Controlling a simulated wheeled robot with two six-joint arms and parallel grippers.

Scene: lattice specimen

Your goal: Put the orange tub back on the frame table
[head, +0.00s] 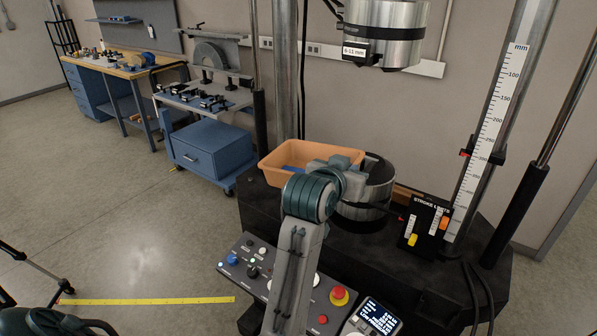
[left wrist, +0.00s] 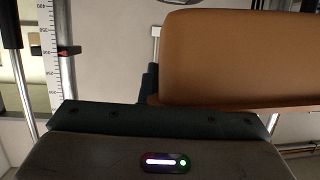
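The orange tub (head: 284,171) is at the left end of the dark frame table (head: 262,203) in the head view. Something blue lies inside it. I cannot tell whether its base touches the table. My left gripper (head: 336,164) is at the tub's right side, close to its rim. In the left wrist view the tub (left wrist: 235,55) fills the upper right, just beyond the gripper body. The fingertips are mostly hidden, so I cannot see whether they are closed on the rim. My right gripper is not in view.
A metal cylinder (head: 371,190) stands right of the tub, under an upper cylinder (head: 385,35). A stroke limits board (head: 424,228) and upright scale (head: 490,130) are at the right. A control panel (head: 245,262) is in front. A blue drawer cart (head: 212,152) stands behind left.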

